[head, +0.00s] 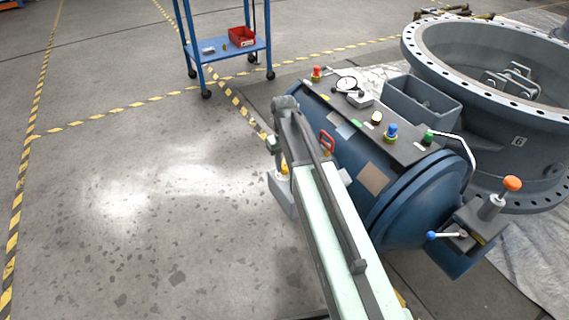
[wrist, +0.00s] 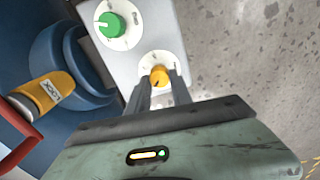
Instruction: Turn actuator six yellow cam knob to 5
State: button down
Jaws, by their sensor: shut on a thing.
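The yellow cam knob (wrist: 158,76) sits on a round white dial at the end of a pale grey box (wrist: 165,28) in the wrist view. My gripper (wrist: 159,88) has its two fingers on either side of the knob and is shut on it. The fingers hide part of the dial, and its marks are too small to read. In the head view my arm hides most of this spot; only part of the grey box (head: 281,192) shows to the left of the arm.
A green knob (wrist: 112,25) on its own white dial is beside the yellow one. A yellow tagged part (wrist: 50,90) and a red handle (wrist: 20,135) are at left. A blue actuator body (head: 395,190) stands right of my arm, before a large flanged valve (head: 520,150). Floor at left is clear.

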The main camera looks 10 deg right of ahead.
aim_at(284, 166)
jog(key=shift+w+d+m, duration=0.1)
jog(key=shift+w+m, duration=0.05)
jog(key=shift+m, duration=0.75)
jog(key=c, duration=1.1)
grip_release()
jog(key=shift+c, duration=0.2)
notch_tip(284, 166, up, 8)
jog(key=p, duration=0.8)
jog(key=shift+f, duration=0.1)
